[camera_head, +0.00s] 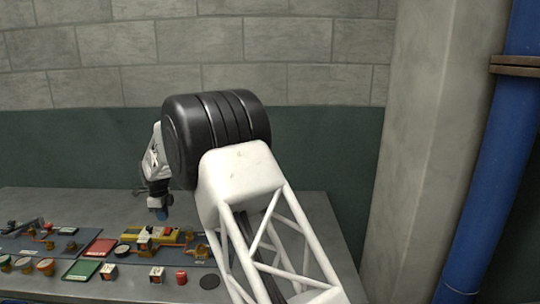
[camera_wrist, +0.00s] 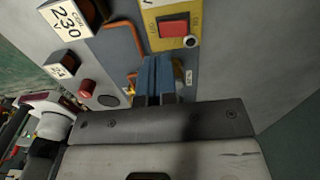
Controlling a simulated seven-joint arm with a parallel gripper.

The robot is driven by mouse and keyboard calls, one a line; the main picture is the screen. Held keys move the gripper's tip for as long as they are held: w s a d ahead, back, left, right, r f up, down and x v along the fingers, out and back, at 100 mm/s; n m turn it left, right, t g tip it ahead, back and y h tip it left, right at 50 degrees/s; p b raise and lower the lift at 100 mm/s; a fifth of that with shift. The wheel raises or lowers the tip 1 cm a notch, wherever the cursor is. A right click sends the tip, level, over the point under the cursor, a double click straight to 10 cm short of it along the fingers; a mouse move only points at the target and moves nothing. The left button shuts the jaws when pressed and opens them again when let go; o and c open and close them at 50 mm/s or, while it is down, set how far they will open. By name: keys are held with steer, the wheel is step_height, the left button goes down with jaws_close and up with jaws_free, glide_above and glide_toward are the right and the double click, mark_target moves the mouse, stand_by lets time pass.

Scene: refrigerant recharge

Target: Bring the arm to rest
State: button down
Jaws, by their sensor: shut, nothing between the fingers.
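My gripper (camera_head: 161,213) hangs over the workbench (camera_head: 318,245) at the end of my arm, pointing down. In the wrist view its blue fingers (camera_wrist: 158,72) are together, with nothing seen between them. They are above a panel with a yellow plate and red rocker switch (camera_wrist: 172,27). The gripper looks apart from the things below, though its exact height is hard to judge. My white and black arm links hide part of the bench in the head view.
A green tray (camera_head: 82,270) and a red tray (camera_head: 100,248) lie on the bench at left. A red cylinder (camera_head: 181,277) and a dark disc (camera_head: 209,282) are near the front. A concrete pillar (camera_head: 420,150) and blue pipe (camera_head: 495,160) stand at right.

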steer(key=shift+d+r, duration=0.4)
steer(key=shift+d, duration=0.1)
steer(key=s+d+r+n, duration=0.25)
steer(key=d+r, duration=0.35)
steer(key=d, duration=0.3)
steer(key=s+d+r+n, duration=0.2)
steer(key=s+d+r, duration=0.2)
steer(key=d+r, duration=0.45)
steer(key=s+d+r+n+t, duration=0.1)
steer(key=s+d+r+n, duration=0.15)
steer(key=s+d, duration=0.55)
steer(key=s+d+r+n, duration=0.25)
steer(key=s+d, duration=0.25)
steer(key=d, duration=0.7)
steer(key=s+d+r+n+t, duration=0.1)
steer(key=s+d+n, duration=0.1)
steer(key=s+d, duration=0.55)
steer(key=s+d+r+n, duration=0.15)
steer(key=s+d, duration=0.35)
steer(key=s, duration=0.5)
steer(key=s+d+f+n, duration=0.2)
steer(key=s+d+f, duration=0.1)
steer(key=s, duration=0.6)
steer(key=s+d+f+n, duration=0.2)
steer(key=s+d+f, duration=0.1)
steer(key=s, duration=0.6)
steer(key=shift+d+f+n+t, duration=0.3)
steer(key=shift+d+n, duration=0.1)
steer(key=shift+d, duration=0.45)
